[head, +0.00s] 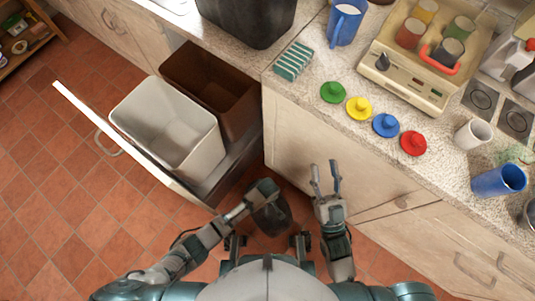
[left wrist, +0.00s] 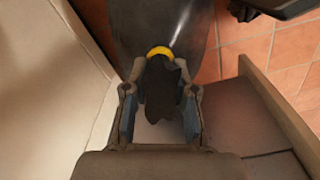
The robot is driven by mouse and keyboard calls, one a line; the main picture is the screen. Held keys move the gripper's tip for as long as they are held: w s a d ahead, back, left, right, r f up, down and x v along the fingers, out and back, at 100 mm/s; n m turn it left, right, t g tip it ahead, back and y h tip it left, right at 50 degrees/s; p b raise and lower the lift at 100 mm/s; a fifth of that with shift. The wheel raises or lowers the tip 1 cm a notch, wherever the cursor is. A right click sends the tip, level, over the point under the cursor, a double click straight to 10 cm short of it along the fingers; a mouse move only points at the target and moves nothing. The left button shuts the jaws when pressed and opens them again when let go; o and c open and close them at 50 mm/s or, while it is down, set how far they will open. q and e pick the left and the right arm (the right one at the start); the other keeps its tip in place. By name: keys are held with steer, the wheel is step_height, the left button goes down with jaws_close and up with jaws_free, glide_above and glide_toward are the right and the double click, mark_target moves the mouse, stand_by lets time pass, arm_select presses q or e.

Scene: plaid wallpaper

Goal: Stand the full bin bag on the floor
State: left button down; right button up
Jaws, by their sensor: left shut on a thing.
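The dark bin bag (head: 272,217) hangs or stands by the front of the open drawer, near my body; whether its bottom touches the floor (head: 95,235) I cannot tell. My left gripper (head: 266,188) is shut on the bag's gathered neck. The left wrist view shows the bag's dark top (left wrist: 162,95) between the fingers (left wrist: 160,108), with a yellow tie (left wrist: 159,51) just beyond them and the bag's body past it. My right gripper (head: 325,175) is empty, its two fingers apart, in front of the cabinet to the right of the bag.
The pulled-out drawer (head: 130,150) holds a white bin (head: 165,160) and a brown bin (head: 240,115). The counter at right bears coloured lids (head: 385,125), mugs and a hotplate unit (head: 405,88). Red tiled floor lies free at left.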

arm_select(q)
step_height(320, 180, down, 3)
steer(key=shift+r+b, duration=0.15)
steer(key=shift+b, duration=0.4)
arm_select(e)
steer(key=s+r+t, duration=0.2)
steer(key=t, duration=0.1)
steer(key=shift+s+d+m, duration=0.25)
steer(key=shift+d+m, duration=0.05)
steer(key=shift+m, duration=0.1)
arm_select(q)
steer(key=c, duration=0.9)
jaws_free()
steer(key=shift+c, duration=0.2)
